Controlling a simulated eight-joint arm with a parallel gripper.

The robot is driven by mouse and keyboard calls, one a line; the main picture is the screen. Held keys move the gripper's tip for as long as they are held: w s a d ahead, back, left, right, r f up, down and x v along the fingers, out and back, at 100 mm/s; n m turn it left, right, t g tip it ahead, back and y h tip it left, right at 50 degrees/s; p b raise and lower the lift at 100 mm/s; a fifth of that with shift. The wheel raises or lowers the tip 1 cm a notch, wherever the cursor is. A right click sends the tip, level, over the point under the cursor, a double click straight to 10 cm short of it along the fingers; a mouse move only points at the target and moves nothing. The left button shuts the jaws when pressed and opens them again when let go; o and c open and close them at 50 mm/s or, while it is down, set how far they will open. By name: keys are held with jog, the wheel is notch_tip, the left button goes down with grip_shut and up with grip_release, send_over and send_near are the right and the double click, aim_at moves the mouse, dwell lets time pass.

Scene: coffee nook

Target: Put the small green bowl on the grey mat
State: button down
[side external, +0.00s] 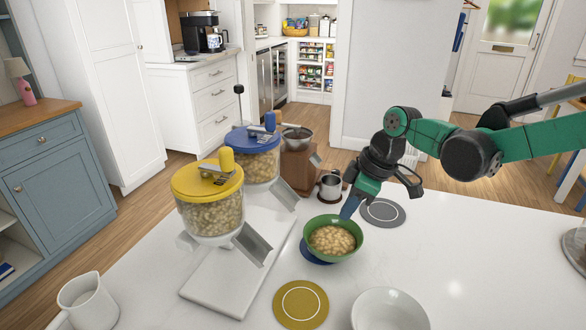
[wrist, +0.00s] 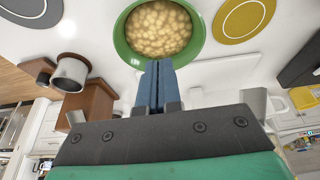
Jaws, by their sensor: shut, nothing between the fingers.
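The green bowl (side external: 333,238) holds pale round food pieces and stands on a dark blue mat (side external: 312,254). It also shows at the top of the wrist view (wrist: 122,38). The grey mat (side external: 383,212) lies bare just behind and right of the bowl; part of it shows at the top left of the wrist view (wrist: 25,8). My gripper (side external: 347,212) points down at the bowl's back rim. In the wrist view its blue fingers (wrist: 157,64) are together, with tips at the bowl's rim. I cannot tell whether they touch it.
A yellow mat (side external: 301,304) lies in front of the bowl, beside a white bowl (side external: 389,312). Yellow-lidded (side external: 208,200) and blue-lidded (side external: 252,155) dispensers stand left on a white slab. A metal cup (side external: 330,186) stands behind the bowl. The counter at right is mostly clear.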

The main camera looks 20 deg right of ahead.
jog(key=v, duration=0.4)
jog(key=n+g+h, duration=0.1)
jog(key=n+g, duration=0.1)
jog(key=n, duration=0.8)
send_near(330, 257)
jog(key=s+a+n+h, duration=0.2)
jog(key=s+a+n, duration=0.25)
jog(key=n, duration=0.55)
jog(key=shift+g, duration=0.3)
jog(key=f, duration=0.6)
jog(key=w+f, duration=0.1)
jog(key=f, duration=0.2)
jog(key=shift+w+d+f+m, duration=0.2)
jog(key=shift+w+d, duration=0.25)
jog(key=shift+w, duration=0.15)
jog(key=shift+w+d+f+m, duration=0.1)
jog(key=shift+w+d+f, duration=0.15)
jog(key=shift+w+d, duration=0.5)
jog(key=shift+w, duration=0.25)
jog(key=shift+w+d, duration=0.55)
jog(key=shift+w, duration=0.2)
